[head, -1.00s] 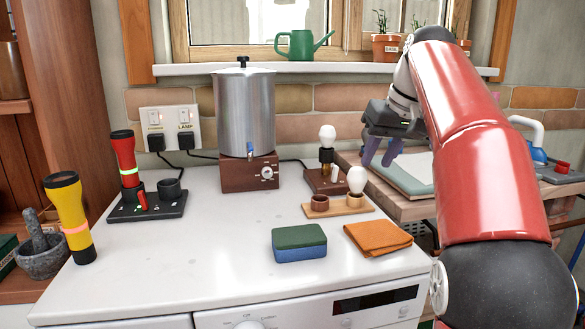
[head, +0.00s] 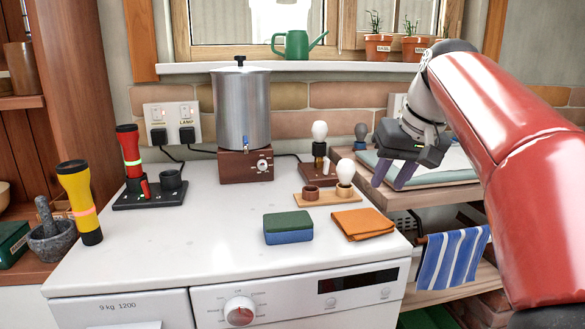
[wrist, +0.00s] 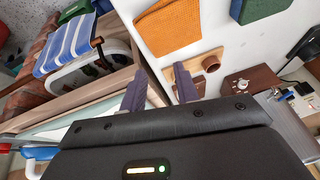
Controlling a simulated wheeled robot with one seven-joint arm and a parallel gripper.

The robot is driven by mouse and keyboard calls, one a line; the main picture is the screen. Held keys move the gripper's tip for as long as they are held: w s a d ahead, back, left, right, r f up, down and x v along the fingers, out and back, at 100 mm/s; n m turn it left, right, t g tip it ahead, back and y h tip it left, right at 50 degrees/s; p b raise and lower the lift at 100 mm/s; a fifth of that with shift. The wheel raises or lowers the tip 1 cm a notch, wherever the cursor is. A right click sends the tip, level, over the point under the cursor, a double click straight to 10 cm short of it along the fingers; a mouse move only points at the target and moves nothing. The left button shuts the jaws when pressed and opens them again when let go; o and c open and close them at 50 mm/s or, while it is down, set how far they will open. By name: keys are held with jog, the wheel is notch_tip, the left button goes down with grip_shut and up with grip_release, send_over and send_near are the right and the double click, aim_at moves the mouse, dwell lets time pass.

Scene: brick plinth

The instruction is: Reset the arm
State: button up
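My gripper (head: 392,174) is at the right in the head view, just right of the white worktop and above the edge of the wooden side table. Its two purple-grey fingers stand apart with nothing between them; the wrist view (wrist: 160,88) also shows them spread and empty. My red arm reaches in from the right edge and bends down to the gripper. No held object shows.
The worktop (head: 190,240) holds a metal urn (head: 242,108), a lamp base with bulb (head: 319,148), a wooden bulb holder (head: 318,196), a sponge (head: 288,228), an orange cloth (head: 363,223) and flashlights (head: 78,200). A striped towel (head: 452,262) hangs at right. The worktop's front middle is clear.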

jog(key=s+a+f+m+t+h, duration=0.1)
jog(key=s+a+f+h, duration=0.1)
jog(key=s+f, duration=2)
jog(key=shift+s+f, duration=0.2)
jog(key=shift+f, duration=0.3)
jog(key=shift+a, duration=0.1)
